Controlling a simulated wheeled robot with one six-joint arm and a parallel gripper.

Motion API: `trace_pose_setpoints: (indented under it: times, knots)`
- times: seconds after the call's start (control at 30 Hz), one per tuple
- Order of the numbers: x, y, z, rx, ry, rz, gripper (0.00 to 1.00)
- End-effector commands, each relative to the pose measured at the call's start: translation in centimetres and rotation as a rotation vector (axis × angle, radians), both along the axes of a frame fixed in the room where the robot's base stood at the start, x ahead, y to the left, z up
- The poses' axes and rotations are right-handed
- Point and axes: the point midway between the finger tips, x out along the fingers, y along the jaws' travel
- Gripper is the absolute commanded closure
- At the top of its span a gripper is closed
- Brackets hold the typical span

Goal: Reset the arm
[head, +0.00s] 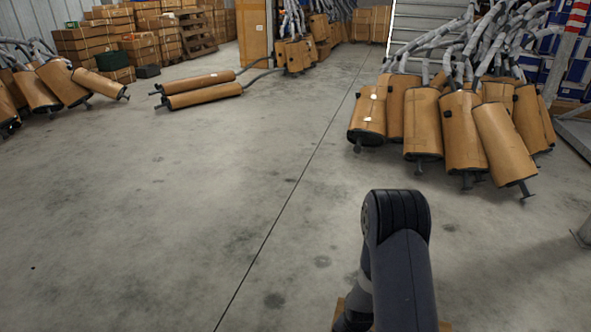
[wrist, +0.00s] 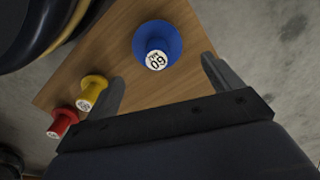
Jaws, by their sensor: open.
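My gripper (wrist: 163,70) shows in the wrist view with its two grey fingers spread apart and nothing between them. A blue spool-shaped piece (wrist: 157,45) with a numbered white label stands on a wooden board (wrist: 190,92), ahead of the gap between the fingers. A yellow piece (wrist: 93,92) and a red piece (wrist: 63,122) of similar shape sit at the left, outside the left finger. In the head view my arm (head: 400,260) rises at the lower right. The gripper itself is hidden there.
Wrapped mufflers (head: 462,130) lean in a cluster at the right. Two mufflers (head: 200,92) lie on the floor at the upper left, and more (head: 60,83) lean at the far left. Cardboard boxes (head: 82,42) are stacked behind. The concrete floor (head: 180,210) in the middle is clear.

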Motion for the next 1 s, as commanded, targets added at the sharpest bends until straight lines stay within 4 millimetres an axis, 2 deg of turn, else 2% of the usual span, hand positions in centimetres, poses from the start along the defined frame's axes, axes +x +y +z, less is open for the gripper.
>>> trace_pose_setpoints:
  times: [0.03,0.3,0.4,0.57,0.6,0.7,1.0]
  knots:
    - [-0.2,0.0,-1.6,0.000,0.005,0.000,0.14]
    - [-0.9,0.5,-7.0,0.000,0.002,0.000,0.14]
    - [-0.8,0.5,-7.2,0.001,-0.001,0.000,0.14]
    - [-0.8,0.5,-6.9,0.001,-0.001,0.000,0.14]
    - [-0.8,0.5,-6.2,0.001,-0.001,0.000,0.14]
    - [-0.8,0.5,-5.8,0.001,-0.001,0.000,0.14]
    - [-0.9,0.5,-5.6,0.001,0.001,0.000,0.14]
